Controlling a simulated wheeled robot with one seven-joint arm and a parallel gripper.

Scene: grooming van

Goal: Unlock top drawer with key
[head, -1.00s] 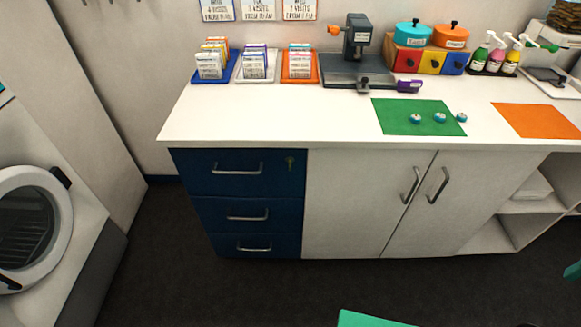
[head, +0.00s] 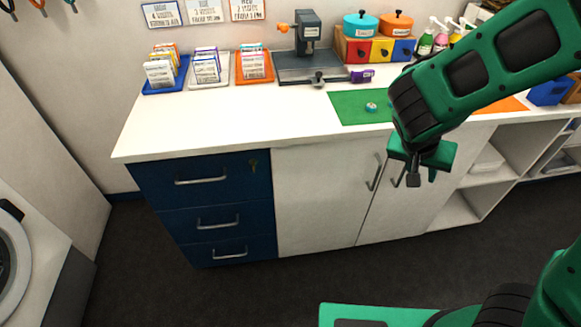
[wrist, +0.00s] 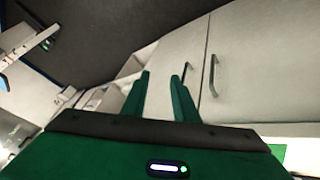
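The dark blue top drawer (head: 165,176) is shut, with a silver bar handle (head: 200,181). A small brass-coloured piece (head: 252,163) sits at the drawer's upper right corner. It looks like the lock, perhaps with the key in it, but it is too small to be sure. My gripper (head: 413,178) hangs in front of the white cabinet doors, well to the right of the drawer. In the wrist view its two green fingers (wrist: 160,92) stand apart with nothing between them. The drawer is out of the wrist view.
White cabinet doors (head: 325,195) with upright handles are beside the drawers. The white counter (head: 230,115) holds card trays, a grey press (head: 305,55) and a green mat (head: 350,108). A round-doored machine (head: 12,250) stands at left. The dark floor before the drawers is clear.

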